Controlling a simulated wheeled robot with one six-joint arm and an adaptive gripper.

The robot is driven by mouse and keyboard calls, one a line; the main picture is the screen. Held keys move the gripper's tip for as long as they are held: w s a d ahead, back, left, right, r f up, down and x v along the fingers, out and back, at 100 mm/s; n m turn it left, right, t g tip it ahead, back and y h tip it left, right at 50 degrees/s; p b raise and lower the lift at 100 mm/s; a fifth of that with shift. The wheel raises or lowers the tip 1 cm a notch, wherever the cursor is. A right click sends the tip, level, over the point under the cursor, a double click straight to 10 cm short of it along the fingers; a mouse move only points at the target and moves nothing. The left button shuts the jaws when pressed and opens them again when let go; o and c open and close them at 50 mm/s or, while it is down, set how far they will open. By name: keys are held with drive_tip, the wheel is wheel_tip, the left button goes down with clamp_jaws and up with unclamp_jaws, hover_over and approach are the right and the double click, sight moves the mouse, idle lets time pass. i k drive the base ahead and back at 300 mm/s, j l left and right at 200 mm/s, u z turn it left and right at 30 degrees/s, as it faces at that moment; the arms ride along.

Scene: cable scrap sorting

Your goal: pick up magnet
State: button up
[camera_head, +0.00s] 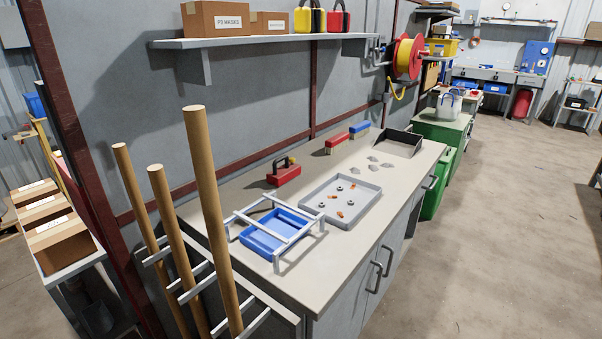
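A red block with a black arched handle (284,174), which looks like the magnet, sits upright on the workbench (325,270) near the wall. It stands behind a blue tray (262,240) under a metal bar frame (283,262), and left of a shallow grey tray (322,214). The grey tray holds a few ring-like metal pieces (351,171) and small orange pieces (348,203). My gripper is not in view, and nothing is seen touching the red block.
Three tall wooden poles (207,190) stand at the bench's left end. A red brush (337,141), a blue brush (359,129), grey scraps (381,180) and a black-walled pan (402,138) lie further right. A shelf (260,42) hangs above. The floor (480,230) right of the bench is clear.

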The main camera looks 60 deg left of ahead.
sight(283, 174)
drive_tip(key=i+u, duration=0.2)
drive_tip(key=i, duration=0.4)
drive_tip(key=i+l+u, duration=0.15)
drive_tip(key=i, duration=0.45)
drive_tip(key=i+u, duration=0.35)
drive_tip(key=i+l+u, duration=0.15)
drive_tip(key=i+u, duration=0.25)
drive_tip(key=i, duration=0.2)
drive_tip(key=i+u, duration=0.15)
drive_tip(key=u, duration=0.25)
drive_tip(key=i+u, duration=0.15)
drive_tip(key=u, duration=0.2)
drive_tip(key=i+u, duration=0.1)
drive_tip(key=u, duration=0.3)
drive_tip(key=i+l+u, duration=0.15)
drive_tip(key=u, duration=0.2)
drive_tip(key=i+u, duration=0.15)
drive_tip(key=u, duration=0.2)
drive_tip(key=i+l+u, duration=0.1)
drive_tip(key=u, duration=0.3)
drive_tip(key=i+l+u, duration=0.15)
drive_tip(key=u, duration=0.2)
